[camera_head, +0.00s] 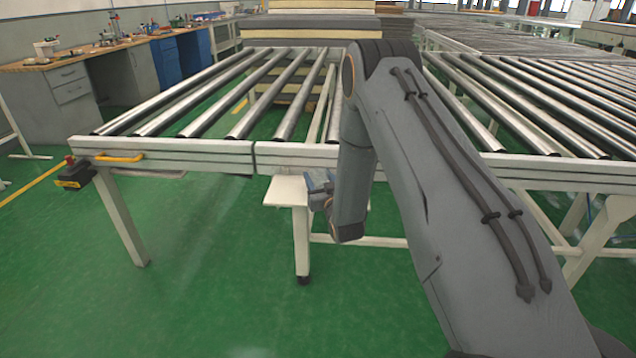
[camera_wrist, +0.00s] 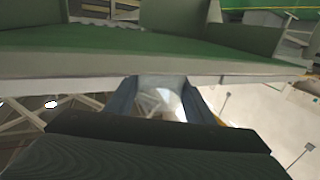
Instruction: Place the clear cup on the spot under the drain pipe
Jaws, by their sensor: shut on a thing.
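My gripper (camera_head: 320,190) is beside the small white shelf (camera_head: 284,192) at the front of the roller conveyor. In the wrist view its two dark blue fingers (camera_wrist: 160,102) are closed around a clear cup (camera_wrist: 158,96). The see-through cup sits between the fingers, and its lower part is hidden by the dark gripper body. In the head view my arm covers most of the gripper, and the cup cannot be made out clearly. I cannot pick out the drain pipe or the spot under it in either view.
The roller conveyor's front rail (camera_head: 190,156) runs just above and behind my gripper. A white leg (camera_head: 302,240) stands under the shelf. A yellow handle (camera_head: 120,157) is on the rail at left. The green floor (camera_head: 215,260) in front is clear. A workbench (camera_head: 75,65) stands back left.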

